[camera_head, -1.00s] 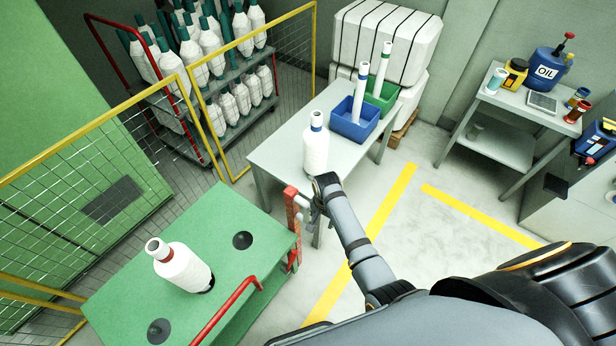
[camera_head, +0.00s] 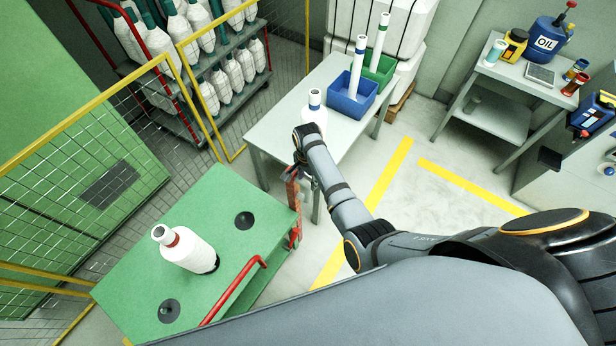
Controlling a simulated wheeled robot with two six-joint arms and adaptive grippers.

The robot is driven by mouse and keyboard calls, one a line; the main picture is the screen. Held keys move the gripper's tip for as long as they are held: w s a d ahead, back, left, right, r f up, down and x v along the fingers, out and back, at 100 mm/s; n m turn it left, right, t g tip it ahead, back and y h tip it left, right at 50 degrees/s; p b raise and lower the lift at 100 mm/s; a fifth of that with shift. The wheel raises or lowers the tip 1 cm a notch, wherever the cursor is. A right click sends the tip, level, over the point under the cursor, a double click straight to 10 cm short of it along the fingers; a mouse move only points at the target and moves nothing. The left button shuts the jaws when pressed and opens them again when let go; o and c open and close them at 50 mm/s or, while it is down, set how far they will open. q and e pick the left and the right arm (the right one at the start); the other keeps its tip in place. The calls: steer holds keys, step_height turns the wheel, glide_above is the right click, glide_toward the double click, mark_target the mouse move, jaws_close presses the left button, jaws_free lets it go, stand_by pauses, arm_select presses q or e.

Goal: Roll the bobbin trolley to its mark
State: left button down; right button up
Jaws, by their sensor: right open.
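The green trolley (camera_head: 147,252) stands at lower left with a red bar handle (camera_head: 232,290) along its near side. One white bobbin (camera_head: 188,249) with a red band stands on its top, between two dark round pads (camera_head: 244,221). A red upright (camera_head: 293,190) is at its far right corner. My right gripper (camera_head: 299,170) is open beside the top of that upright; my own arm partly hides it, and I cannot tell whether they touch. Yellow floor lines (camera_head: 390,183) run to the right of the trolley. My left gripper is out of view.
A grey table (camera_head: 270,128) holds a bobbin (camera_head: 314,108), a blue bin (camera_head: 351,98) and a green bin. Yellow mesh fencing (camera_head: 95,105) and a rack of bobbins (camera_head: 190,85) are at left. A side table (camera_head: 497,75) carries an oil can. Floor between the yellow lines is clear.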

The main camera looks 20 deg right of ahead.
mark_target(308, 192)
step_height(308, 192, down, 10)
steer(key=b, duration=0.9)
steer(key=shift+r, duration=0.15)
steer(key=shift+s+r, duration=0.1)
